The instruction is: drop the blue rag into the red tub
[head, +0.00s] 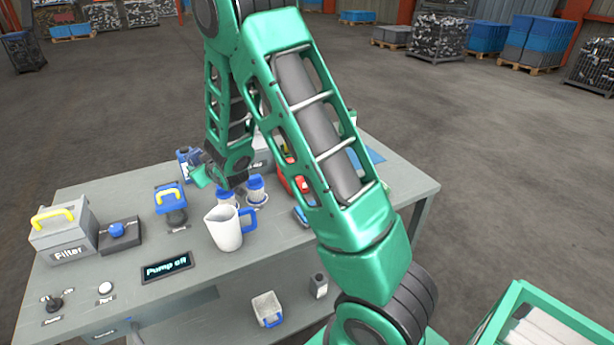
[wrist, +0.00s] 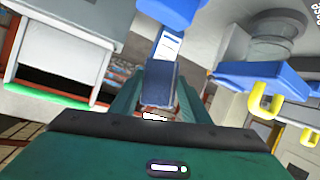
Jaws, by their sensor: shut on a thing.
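My gripper (head: 201,172) is over the far left part of the grey workbench, its green fingers pointing left. In the wrist view my gripper (wrist: 156,105) is shut on a small dark blue piece, which looks like the blue rag (wrist: 162,82); its lower end is hard to make out. In the head view a small dark blue patch shows at the fingers. A red container, apparently the red tub (head: 289,172), stands right of the gripper, largely hidden behind my arm. Its inside cannot be seen.
A blue labelled container (head: 183,155) is close to the gripper. A green crate (head: 520,290) stands lower right.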

